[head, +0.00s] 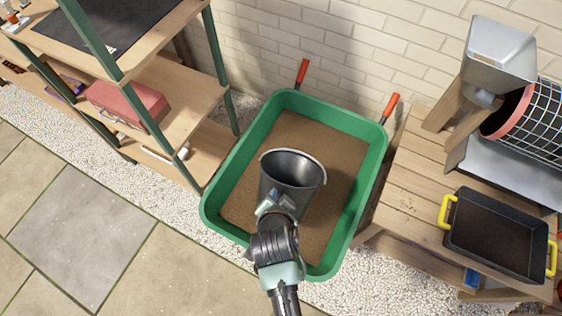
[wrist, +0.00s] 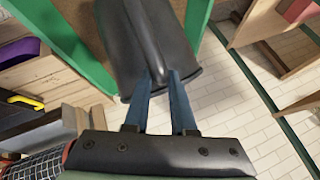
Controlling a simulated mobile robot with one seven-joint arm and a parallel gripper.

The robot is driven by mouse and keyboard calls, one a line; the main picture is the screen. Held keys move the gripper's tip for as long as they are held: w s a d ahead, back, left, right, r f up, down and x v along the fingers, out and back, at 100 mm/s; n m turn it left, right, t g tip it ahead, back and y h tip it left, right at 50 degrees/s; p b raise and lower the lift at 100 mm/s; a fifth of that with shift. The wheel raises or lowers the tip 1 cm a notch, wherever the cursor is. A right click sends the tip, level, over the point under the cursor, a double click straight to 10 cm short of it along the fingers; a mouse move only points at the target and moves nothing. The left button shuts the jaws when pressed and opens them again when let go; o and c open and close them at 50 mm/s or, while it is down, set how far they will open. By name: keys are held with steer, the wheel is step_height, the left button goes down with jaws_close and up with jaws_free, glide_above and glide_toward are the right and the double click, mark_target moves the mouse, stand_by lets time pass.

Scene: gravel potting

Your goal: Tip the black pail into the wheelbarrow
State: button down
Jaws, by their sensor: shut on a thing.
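The black pail (head: 293,170) is over the middle of the green wheelbarrow (head: 338,116), with its mouth facing up in the head view. Its inside looks dark, and I cannot tell whether anything is in it. The wheelbarrow holds a layer of brown, soil-like material. My gripper (head: 272,206) is shut on the near side of the pail. In the wrist view the two blue fingers (wrist: 160,80) close on a narrow raised part of the pail (wrist: 125,40). Green wheelbarrow edges (wrist: 65,40) show behind it.
A wooden shelf with green posts and a red box (head: 127,103) stands left. A slatted bench (head: 405,190) at right carries a black tray with yellow handles (head: 497,232) and a mesh drum (head: 530,118). Red wheelbarrow grips (head: 302,70) point toward the brick wall. Paving (head: 85,225) lies open at lower left.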

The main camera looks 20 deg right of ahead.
steer(key=shift+s+a+f+t+h+b, duration=0.25)
steer(key=shift+f+b, duration=0.2)
steer(key=shift+b, duration=0.35)
steer(key=shift+s+a+f+t+h+b, duration=0.1)
steer(key=shift+a+f+t+h+b, duration=0.15)
steer(key=shift+f+b, duration=0.4)
steer(key=shift+s+a+f+t+h+b, duration=0.1)
steer(key=shift+s+f+t+h+b, duration=0.15)
steer(key=shift+b, duration=0.7)
steer(key=f+b, duration=0.1)
steer(key=b, duration=0.2)
steer(key=s+a+f+t+h+b, duration=0.1)
steer(key=b, duration=0.3)
steer(key=shift+a+t, duration=0.1)
steer(key=shift+t, duration=0.15)
steer(key=f+b, duration=0.1)
steer(key=b, duration=0.4)
steer(key=s+a+f+t+h+b, duration=0.1)
steer(key=b, duration=0.3)
steer(key=shift+s+a+f+n+t+h+b, duration=0.15)
steer(key=shift+n+t+h+b, duration=0.15)
steer(key=shift+n+b, duration=0.1)
steer(key=shift+s+a+b, duration=0.1)
steer(key=shift+b, duration=0.6)
steer(key=shift+f, duration=0.1)
steer(key=shift+s+a+h+b, duration=0.1)
steer(key=shift+h+b, duration=0.15)
steer(key=shift+b, duration=0.2)
